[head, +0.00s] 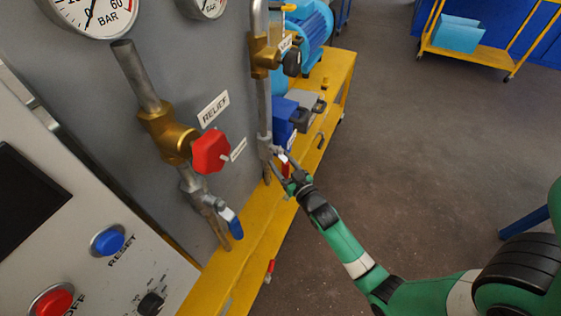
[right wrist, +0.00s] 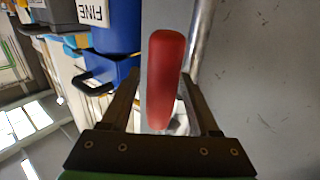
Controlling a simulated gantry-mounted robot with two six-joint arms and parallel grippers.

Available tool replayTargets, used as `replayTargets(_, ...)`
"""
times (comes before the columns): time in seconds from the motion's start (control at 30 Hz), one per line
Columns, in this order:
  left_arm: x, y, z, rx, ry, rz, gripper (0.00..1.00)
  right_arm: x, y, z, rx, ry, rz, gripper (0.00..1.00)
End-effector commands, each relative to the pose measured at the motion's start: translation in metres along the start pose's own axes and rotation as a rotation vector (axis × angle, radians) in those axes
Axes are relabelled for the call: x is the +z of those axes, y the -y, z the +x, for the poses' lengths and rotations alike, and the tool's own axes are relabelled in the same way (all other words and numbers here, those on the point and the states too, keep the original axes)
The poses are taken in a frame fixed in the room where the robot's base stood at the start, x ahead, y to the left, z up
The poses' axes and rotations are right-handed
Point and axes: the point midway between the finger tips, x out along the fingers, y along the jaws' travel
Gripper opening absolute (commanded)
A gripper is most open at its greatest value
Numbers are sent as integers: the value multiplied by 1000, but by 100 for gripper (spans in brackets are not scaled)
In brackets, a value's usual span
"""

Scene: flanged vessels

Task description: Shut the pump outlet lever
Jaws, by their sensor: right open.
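A red lever handle (head: 285,168) is on the lower part of the right-hand vertical pipe in the head view. It is small there and partly hidden by my right gripper (head: 287,162). In the right wrist view the red handle (right wrist: 164,75) is large and lies between the two dark fingers of my right gripper (right wrist: 162,100). The fingers stand open, one on each side of it. I cannot tell if either finger touches it. The lever's label is not readable, so I cannot confirm it is the pump outlet one. My left gripper is not in view.
A red relief knob (head: 210,152) and a blue lever (head: 235,224) are on the left pipe. A yellow frame (head: 235,270) runs below the grey panel. Blue bins (head: 284,116) stand behind the right pipe. The floor (head: 420,170) to the right is mostly clear.

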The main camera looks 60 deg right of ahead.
Motion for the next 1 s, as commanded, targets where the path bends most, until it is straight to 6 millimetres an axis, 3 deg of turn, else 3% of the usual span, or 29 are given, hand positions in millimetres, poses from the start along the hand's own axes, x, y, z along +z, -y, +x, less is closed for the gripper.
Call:
replayTargets(0.1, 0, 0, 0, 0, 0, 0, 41, 0, 0, 0, 0, 0, 0, 58)
replayTargets(0.43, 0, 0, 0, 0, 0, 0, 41, 0, 0, 0, 0, 0, 0, 0)
replayTargets(1.0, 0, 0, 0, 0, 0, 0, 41, 0, 0, -1, 0, 0, 0, 0)
